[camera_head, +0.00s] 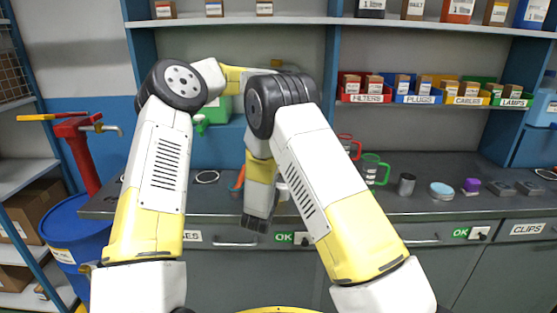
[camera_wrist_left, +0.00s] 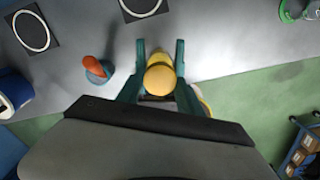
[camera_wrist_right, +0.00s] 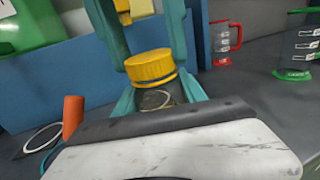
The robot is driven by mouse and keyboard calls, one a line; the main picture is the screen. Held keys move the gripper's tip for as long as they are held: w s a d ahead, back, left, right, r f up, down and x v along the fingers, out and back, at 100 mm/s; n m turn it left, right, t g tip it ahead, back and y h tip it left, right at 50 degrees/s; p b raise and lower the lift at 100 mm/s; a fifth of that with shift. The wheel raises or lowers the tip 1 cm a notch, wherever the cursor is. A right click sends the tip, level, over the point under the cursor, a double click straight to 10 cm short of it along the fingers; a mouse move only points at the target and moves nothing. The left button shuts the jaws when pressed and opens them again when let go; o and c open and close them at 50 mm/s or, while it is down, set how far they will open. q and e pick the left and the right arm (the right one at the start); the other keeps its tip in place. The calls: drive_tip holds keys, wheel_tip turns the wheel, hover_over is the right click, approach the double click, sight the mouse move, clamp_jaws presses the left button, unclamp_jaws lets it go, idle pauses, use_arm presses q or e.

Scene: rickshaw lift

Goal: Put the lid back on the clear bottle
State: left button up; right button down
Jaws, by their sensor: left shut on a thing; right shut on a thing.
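The yellow ribbed lid (camera_wrist_right: 150,67) sits upright over the dark-looking clear bottle (camera_wrist_right: 160,98) in the right wrist view. I cannot tell whether it is seated or only resting there. My right gripper (camera_wrist_right: 158,84) is shut on the bottle, below the lid. Teal fingers also come down on both sides of the lid from above. In the left wrist view, my left gripper (camera_wrist_left: 160,58) is shut around the round yellow lid, which also shows here (camera_wrist_left: 159,80). In the head view, my arms hide the lid and bottle.
An orange-handled thing (camera_wrist_right: 72,116) stands left of the bottle. A blue board (camera_wrist_right: 62,78) is behind. The counter (camera_head: 440,207) is clear in front.

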use_arm(q)
drive_tip(key=o, duration=1.3)
drive_tip(key=shift+r, duration=2.3)
drive_tip(key=shift+c, duration=0.5)
